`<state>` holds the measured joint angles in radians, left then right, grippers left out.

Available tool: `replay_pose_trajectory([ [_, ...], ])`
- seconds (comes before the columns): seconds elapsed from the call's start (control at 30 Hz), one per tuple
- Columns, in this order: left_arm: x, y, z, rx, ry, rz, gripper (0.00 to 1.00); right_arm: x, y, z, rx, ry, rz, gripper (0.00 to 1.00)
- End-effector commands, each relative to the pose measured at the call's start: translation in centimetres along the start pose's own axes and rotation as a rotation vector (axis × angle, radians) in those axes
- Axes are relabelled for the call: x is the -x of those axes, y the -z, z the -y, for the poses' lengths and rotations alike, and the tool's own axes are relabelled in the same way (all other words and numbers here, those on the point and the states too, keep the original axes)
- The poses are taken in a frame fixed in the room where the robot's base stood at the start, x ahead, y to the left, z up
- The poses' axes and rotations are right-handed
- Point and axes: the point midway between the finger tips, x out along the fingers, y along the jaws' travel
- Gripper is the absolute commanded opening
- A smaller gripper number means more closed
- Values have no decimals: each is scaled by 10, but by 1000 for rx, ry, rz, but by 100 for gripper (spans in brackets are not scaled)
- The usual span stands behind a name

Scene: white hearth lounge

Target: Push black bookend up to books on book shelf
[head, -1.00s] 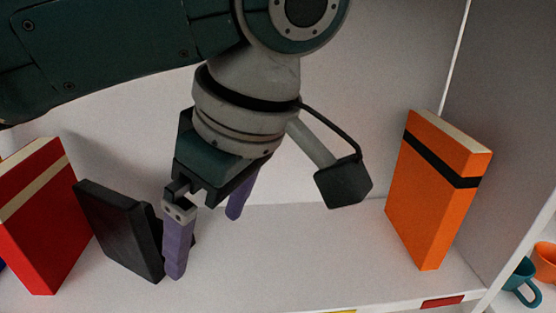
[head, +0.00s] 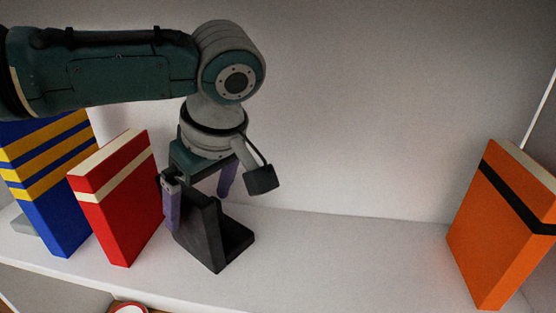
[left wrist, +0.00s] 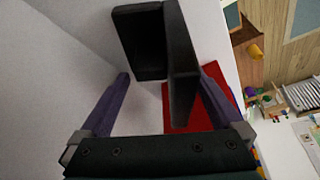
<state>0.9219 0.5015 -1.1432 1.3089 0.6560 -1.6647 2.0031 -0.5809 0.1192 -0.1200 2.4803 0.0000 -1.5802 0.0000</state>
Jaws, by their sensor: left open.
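The black bookend (head: 204,238) stands on the white shelf just right of the red book (head: 118,205), with its base reaching right. A small gap seems to lie between the bookend and the red book. My left gripper (head: 200,195) is open over the bookend, its near finger at the side facing the red book. In the left wrist view, the bookend (left wrist: 180,60) shows between the two purple fingers, apparently unclamped. The red book (left wrist: 217,97) shows partly behind one finger there. Whether a finger touches the bookend cannot be told. My right gripper is not in view.
A blue book with yellow stripes (head: 60,222) stands left of the red book. An orange book (head: 490,240) stands far right. The shelf (head: 340,255) between the bookend and the orange book is clear. The back wall (head: 360,110) is close behind.

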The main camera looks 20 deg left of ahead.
Motion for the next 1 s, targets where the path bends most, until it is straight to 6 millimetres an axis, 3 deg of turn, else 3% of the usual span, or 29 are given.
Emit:
replay_pose_trajectory([
  [0.17, -11, 0, 0, 0, 0, -1, 100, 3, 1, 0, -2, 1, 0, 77],
  [0.43, -12, -1, 0, -1, -1, -1, 100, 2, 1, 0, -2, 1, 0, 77],
  [1.0, -12, -1, 0, 0, 0, -1, 36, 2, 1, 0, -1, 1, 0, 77],
])
